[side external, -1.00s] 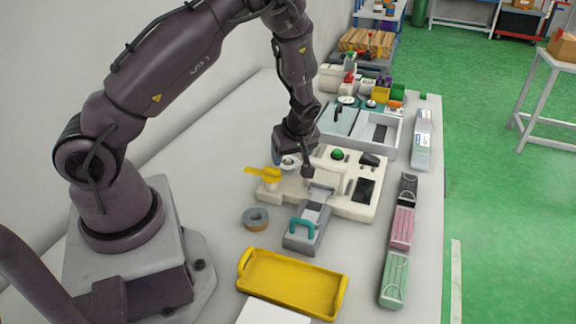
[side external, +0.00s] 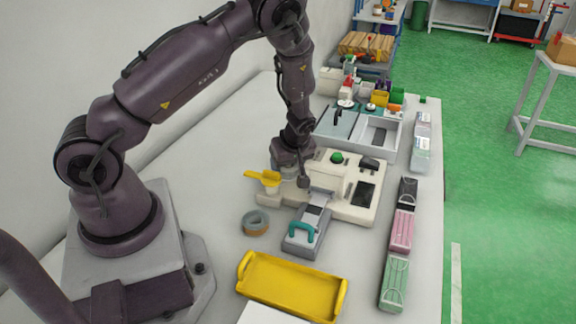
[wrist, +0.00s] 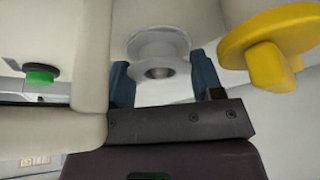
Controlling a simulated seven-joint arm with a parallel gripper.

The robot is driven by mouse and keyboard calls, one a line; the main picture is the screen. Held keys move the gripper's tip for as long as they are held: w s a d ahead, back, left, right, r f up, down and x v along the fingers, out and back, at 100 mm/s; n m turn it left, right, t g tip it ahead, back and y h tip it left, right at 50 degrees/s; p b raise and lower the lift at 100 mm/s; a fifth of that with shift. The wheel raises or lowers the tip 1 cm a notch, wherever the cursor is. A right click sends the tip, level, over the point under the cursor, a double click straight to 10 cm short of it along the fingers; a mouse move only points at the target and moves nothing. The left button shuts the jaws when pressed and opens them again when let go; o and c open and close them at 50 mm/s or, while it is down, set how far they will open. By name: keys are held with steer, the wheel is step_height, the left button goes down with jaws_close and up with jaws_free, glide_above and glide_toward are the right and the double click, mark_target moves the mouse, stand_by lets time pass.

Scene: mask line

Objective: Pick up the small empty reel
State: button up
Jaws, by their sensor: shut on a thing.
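The small empty reel (wrist: 158,48) is white with a flanged rim and a dark centre hole. In the wrist view it sits between the two blue fingers of my gripper (wrist: 163,78), which are shut on it. In the side view my gripper (side external: 284,172) is low at the left end of the cream machine (side external: 330,180), just behind a yellow part (side external: 268,179). The reel is hidden there by my gripper and the yellow part. The yellow part also shows right of the reel in the wrist view (wrist: 268,45).
A tape roll (side external: 255,222), a grey device with a teal handle (side external: 305,232) and a yellow tray (side external: 290,285) stand in front. Green and pink boxes (side external: 395,280) line the right edge.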

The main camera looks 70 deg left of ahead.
step_height(320, 180, up, 3)
steer(key=shift+f, duration=0.1)
steer(key=s+d+r, duration=0.1)
steer(key=r, duration=0.1)
steer(key=s+d+r, duration=0.1)
steer(key=s+r, duration=0.1)
steer(key=s+d+r, duration=0.1)
steer(key=s+r, duration=0.1)
steer(key=shift+r, duration=0.3)
steer(key=s+d+r, duration=0.3)
steer(key=s+r, duration=0.4)
steer(key=r, duration=0.1)
steer(key=shift+s+d+r, duration=0.15)
steer(key=shift+s+r, duration=0.05)
steer(key=shift+s, duration=0.1)
